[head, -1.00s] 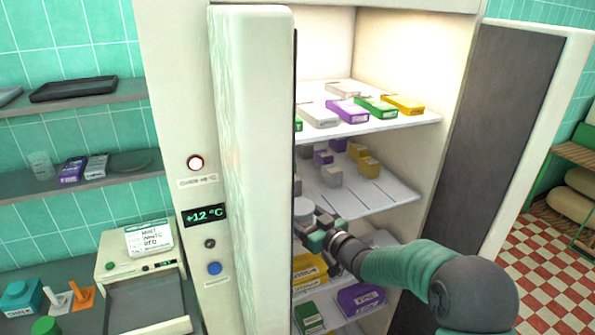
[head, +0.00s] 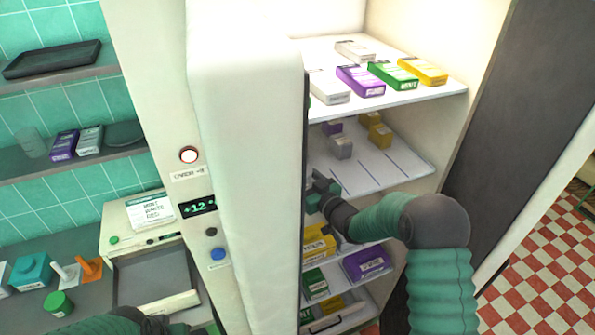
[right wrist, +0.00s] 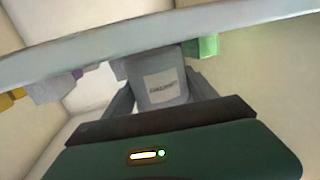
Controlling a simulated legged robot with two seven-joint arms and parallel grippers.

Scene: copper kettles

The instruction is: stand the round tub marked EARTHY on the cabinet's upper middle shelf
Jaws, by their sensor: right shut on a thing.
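My right gripper (head: 322,192) reaches into the open cabinet at the front left of the upper middle shelf (head: 400,172). In the right wrist view it is shut on a grey round tub (right wrist: 160,85), whose pale label is too blurred to read surely. The tub is between the fingers, and a pale shelf edge (right wrist: 100,50) crosses the view just above it. In the head view the tub is hidden by the cabinet door and my gripper. My left arm's end (head: 158,324) shows at the bottom edge; its jaws cannot be made out.
The upper middle shelf holds grey, purple and yellow boxes (head: 380,135) towards the back; its front right is clear. The shelf above (head: 400,97) carries several boxes. The open door (head: 245,170) blocks the left side. Lower shelves hold larger boxes (head: 367,264).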

